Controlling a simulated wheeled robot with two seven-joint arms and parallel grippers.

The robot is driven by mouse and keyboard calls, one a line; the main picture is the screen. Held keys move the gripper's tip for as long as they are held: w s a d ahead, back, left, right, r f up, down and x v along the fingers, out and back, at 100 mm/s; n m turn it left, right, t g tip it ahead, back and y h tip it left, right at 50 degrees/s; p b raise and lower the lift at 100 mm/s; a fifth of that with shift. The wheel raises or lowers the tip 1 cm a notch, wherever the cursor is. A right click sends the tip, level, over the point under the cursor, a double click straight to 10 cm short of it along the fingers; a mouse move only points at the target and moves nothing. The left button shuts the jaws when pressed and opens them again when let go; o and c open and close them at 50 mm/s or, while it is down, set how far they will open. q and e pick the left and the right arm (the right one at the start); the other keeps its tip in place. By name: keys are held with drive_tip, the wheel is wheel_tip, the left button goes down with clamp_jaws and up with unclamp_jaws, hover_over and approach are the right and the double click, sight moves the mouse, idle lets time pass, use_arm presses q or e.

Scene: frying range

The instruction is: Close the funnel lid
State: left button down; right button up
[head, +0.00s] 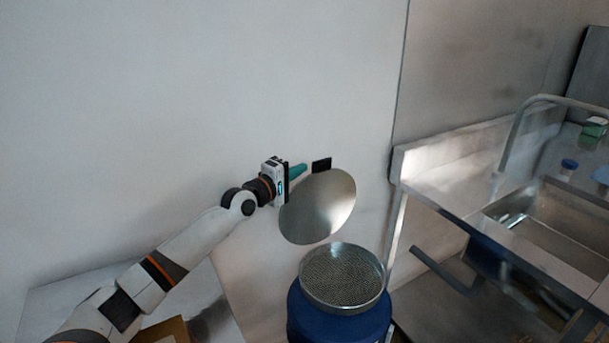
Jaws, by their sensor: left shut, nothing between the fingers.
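The funnel lid (322,208) is a round shiny metal disc standing raised and tilted, near the white wall. A small black piece (321,165) sits at its upper edge. The round metal funnel (342,277) with a mesh inside is below the lid, on top of a blue drum (325,322), and its top is uncovered. My left gripper (301,170) has teal fingers and is shut and empty at the lid's upper left edge. I cannot tell whether it touches the lid. My right gripper is not in view.
A steel sink (560,228) with a pipe frame (515,140) stands at the right, with a bar (445,270) jutting from its front. A white wall (200,90) is behind the lid. A low pale surface (60,295) lies at the lower left.

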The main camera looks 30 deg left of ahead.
use_arm(q)
drive_tip(key=shift+w+d+b, duration=0.25)
drive_tip(key=shift+w+b, duration=0.3)
drive_tip(key=shift+w, duration=0.3)
drive_tip(key=shift+w+r, duration=0.1)
drive_tip(key=shift+w, duration=0.35)
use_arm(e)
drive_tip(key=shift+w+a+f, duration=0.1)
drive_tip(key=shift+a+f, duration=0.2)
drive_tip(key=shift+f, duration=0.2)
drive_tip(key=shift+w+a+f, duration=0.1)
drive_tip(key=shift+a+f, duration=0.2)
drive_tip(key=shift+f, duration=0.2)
use_arm(q)
drive_tip(key=shift+d, duration=0.1)
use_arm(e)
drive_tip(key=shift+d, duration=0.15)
